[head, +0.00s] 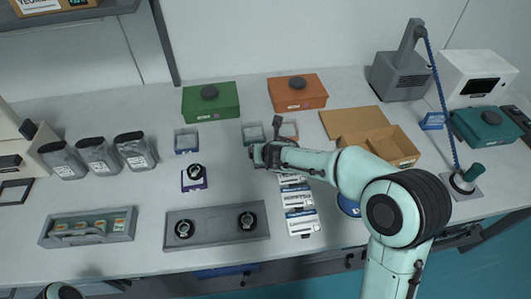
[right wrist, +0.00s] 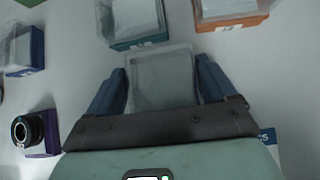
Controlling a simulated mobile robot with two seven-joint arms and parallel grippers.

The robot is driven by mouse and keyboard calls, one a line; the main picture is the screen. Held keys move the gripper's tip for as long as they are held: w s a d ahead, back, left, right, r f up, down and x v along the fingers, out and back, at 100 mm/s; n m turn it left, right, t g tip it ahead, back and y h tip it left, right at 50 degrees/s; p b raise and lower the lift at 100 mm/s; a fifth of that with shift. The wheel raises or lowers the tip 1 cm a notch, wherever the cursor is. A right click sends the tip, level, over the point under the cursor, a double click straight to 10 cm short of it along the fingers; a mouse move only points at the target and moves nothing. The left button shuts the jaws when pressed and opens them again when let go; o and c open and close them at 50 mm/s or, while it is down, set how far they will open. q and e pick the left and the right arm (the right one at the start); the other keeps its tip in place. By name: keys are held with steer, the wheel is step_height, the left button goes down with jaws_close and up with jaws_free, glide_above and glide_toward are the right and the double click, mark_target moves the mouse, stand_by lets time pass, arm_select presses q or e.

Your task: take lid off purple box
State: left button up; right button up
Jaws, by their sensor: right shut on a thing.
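The purple box (head: 194,187) stands left of my right gripper in the head view. It has no lid on it, and a dark round lens part sits in it. The box also shows at the left edge of the right wrist view (right wrist: 49,130). My right gripper (head: 258,155) is shut on a clear, square lid (right wrist: 160,78), which lies between its two blue fingers in the right wrist view. The lid is apart from the purple box.
Small clear-lidded boxes in blue (head: 187,149), green (head: 253,142) and orange (head: 289,137) stand behind and beside my right gripper. A grey tray (head: 216,229) with two round parts lies in front. White packages (head: 303,222) lie to the right. Bare table shows around the purple box.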

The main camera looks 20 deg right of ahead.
steer(key=shift+w, duration=0.1)
steer(key=shift+f, duration=0.1)
steer(key=o, duration=1.2)
steer(key=shift+r, duration=0.35)
steer(key=p+v, duration=0.2)
steer(key=v, duration=0.9)
steer(key=shift+s+r, duration=0.2)
steer(key=shift+s, duration=0.2)
